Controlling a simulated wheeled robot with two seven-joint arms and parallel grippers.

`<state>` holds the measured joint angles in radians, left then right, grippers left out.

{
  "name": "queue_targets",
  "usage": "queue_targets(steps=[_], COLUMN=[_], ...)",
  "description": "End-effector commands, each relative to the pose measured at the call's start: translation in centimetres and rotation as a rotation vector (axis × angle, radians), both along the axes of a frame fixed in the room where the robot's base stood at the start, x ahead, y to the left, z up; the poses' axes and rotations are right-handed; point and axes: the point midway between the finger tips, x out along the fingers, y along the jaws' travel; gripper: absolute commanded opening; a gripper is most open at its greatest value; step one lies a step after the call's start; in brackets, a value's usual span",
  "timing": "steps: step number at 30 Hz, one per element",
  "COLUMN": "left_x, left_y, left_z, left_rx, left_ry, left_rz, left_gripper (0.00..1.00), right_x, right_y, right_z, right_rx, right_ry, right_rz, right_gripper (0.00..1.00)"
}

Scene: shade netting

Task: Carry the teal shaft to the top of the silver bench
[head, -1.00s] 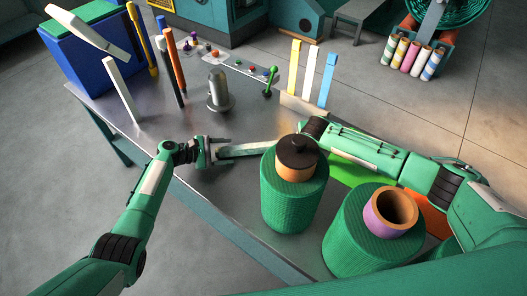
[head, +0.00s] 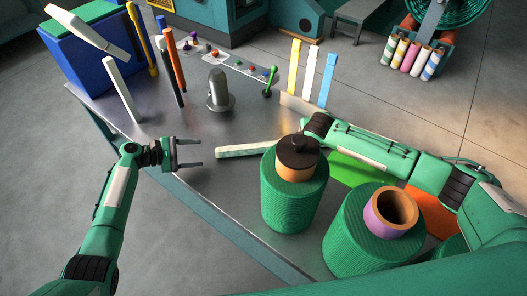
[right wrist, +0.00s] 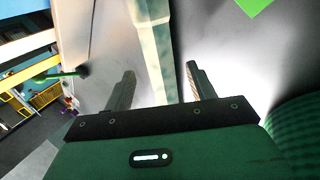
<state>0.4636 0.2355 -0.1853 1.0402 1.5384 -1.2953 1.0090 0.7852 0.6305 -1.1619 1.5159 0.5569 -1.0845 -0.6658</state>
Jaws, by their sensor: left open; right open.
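The teal shaft (head: 245,150), a pale bar, appears low over or on the silver bench (head: 225,190); I cannot tell if it touches. Its right end is hidden behind a green roll in the head view. My left gripper (head: 202,152) is open and empty, left of the shaft's free end, with a gap between. My right gripper (right wrist: 160,72) is open in the right wrist view, with the shaft (right wrist: 155,40) running between its two fingers. In the head view the right gripper is hidden behind the black-capped roll.
Two green netting rolls (head: 290,205) (head: 365,240) stand at the front right of the bench. A grey metal post (head: 218,90), upright coloured strips (head: 327,80) and a blue bin (head: 85,55) are farther back. The bench's front left is clear.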

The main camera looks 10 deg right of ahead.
Motion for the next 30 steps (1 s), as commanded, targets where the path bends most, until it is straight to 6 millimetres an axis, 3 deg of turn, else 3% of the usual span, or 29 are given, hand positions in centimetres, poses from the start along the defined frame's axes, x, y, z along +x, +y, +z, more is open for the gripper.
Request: queue_targets(steps=[6, 13, 30], left_x=[0.0, 0.0, 0.0], left_y=[0.0, 0.0, 0.0], left_z=[0.0, 0.0, 0.0], left_rx=[0.0, 0.0, 0.0], left_ry=[0.0, -0.001, -0.001], left_rz=[0.0, 0.0, 0.0], left_gripper=[0.58, 0.58, 0.58], right_x=[-2.1, -3.7, -4.1], right_y=[-0.1, -0.1, -0.1], right_z=[3.7, 6.4, 7.1], right_rx=[0.0, 0.001, 0.0], right_ry=[-0.002, -0.001, 0.0], right_rz=[0.001, 0.0, -0.001], right_gripper=[0.58, 0.58, 0.58])
